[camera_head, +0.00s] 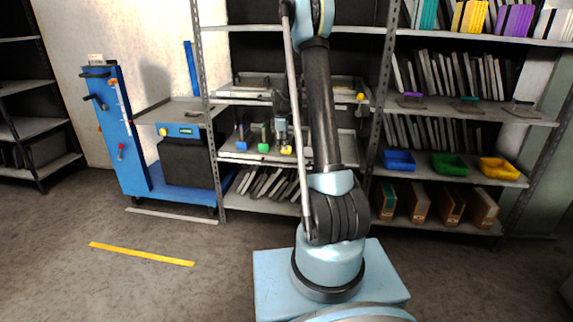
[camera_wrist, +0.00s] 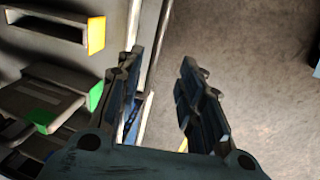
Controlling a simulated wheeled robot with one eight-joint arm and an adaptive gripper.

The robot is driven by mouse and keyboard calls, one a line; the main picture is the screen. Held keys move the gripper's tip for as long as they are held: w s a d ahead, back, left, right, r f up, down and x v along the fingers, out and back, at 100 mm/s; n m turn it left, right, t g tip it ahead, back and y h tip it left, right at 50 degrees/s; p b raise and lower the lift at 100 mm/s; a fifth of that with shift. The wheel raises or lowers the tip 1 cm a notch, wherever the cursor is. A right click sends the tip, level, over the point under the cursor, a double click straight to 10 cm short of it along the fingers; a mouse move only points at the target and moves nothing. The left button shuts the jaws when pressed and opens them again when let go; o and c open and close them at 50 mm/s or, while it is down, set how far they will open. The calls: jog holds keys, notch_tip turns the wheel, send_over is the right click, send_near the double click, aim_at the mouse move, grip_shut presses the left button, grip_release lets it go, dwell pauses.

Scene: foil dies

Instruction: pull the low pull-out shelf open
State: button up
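The low pull-out shelf (camera_head: 232,155) is a pale tray at mid-height in the central rack, below a similar upper pull-out shelf (camera_head: 228,98). It bears several grey dies with coloured ends: blue (camera_head: 242,145), green (camera_head: 263,147) and yellow (camera_head: 286,150). My arm hides part of its right side. In the wrist view, my gripper (camera_wrist: 160,85) has its fingers apart, with floor and a pale edge visible between them. I cannot make out a handle or any contact.
A blue wheeled cart (camera_head: 130,140) stands left of the rack. Blue (camera_head: 399,161), green (camera_head: 449,166) and yellow (camera_head: 499,169) bins sit on the right rack. Leaning flat foil dies (camera_head: 265,184) fill the shelf below. The floor in front is open, with a yellow strip (camera_head: 140,254).

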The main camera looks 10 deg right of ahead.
aim_at(284, 164)
jog(key=f, duration=0.4)
jog(key=w+f, duration=0.1)
jog(key=f, duration=0.3)
jog(key=w+f, duration=0.1)
jog(key=f, duration=0.3)
jog(key=shift+w+d+f, duration=0.1)
jog(key=shift+d+f, duration=0.1)
jog(key=shift+d, duration=0.2)
